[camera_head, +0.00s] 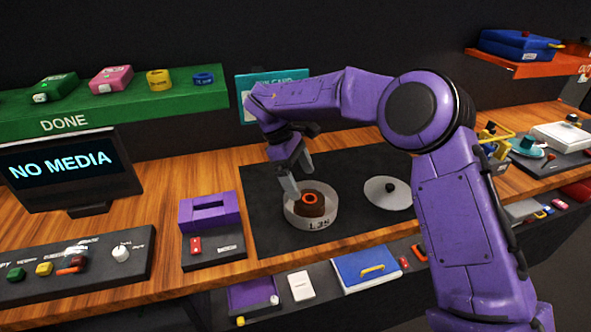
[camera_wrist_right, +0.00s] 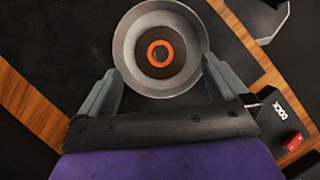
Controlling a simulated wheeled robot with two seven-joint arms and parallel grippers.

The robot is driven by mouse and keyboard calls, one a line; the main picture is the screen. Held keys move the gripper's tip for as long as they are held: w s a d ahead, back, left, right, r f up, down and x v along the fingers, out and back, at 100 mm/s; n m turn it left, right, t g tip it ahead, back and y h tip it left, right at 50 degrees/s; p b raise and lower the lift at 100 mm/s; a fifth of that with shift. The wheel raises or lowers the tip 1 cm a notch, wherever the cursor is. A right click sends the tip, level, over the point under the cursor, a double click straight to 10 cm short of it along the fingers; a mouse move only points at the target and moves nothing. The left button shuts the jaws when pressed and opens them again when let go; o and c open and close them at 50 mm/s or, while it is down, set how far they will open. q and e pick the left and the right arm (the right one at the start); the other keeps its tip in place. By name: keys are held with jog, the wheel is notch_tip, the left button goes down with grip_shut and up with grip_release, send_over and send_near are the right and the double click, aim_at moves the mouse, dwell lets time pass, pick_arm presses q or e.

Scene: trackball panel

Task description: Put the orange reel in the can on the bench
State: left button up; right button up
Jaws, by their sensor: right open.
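The orange reel (camera_head: 314,199), a dark brown disc with a bright orange ring at its centre, lies inside the round, pale can (camera_head: 318,222) marked "1.35" on the black mat of the bench. In the right wrist view the reel (camera_wrist_right: 160,53) sits about central within the can's rim (camera_wrist_right: 122,48). My right gripper (camera_head: 298,178) is open at the can, with one finger over its left side and the other toward its back. In the wrist view its fingers (camera_wrist_right: 160,66) are on either side of the can, with nothing held between them. My left gripper is out of view.
A pale lid (camera_head: 388,192) with a black knob lies on the mat right of the can. A purple slotted dock (camera_head: 208,213) stands to the left, beyond it a "NO MEDIA" screen (camera_head: 70,170). A green "DONE" shelf (camera_head: 120,117) is at back left.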

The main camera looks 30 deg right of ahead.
jog(key=shift+v, duration=2.2)
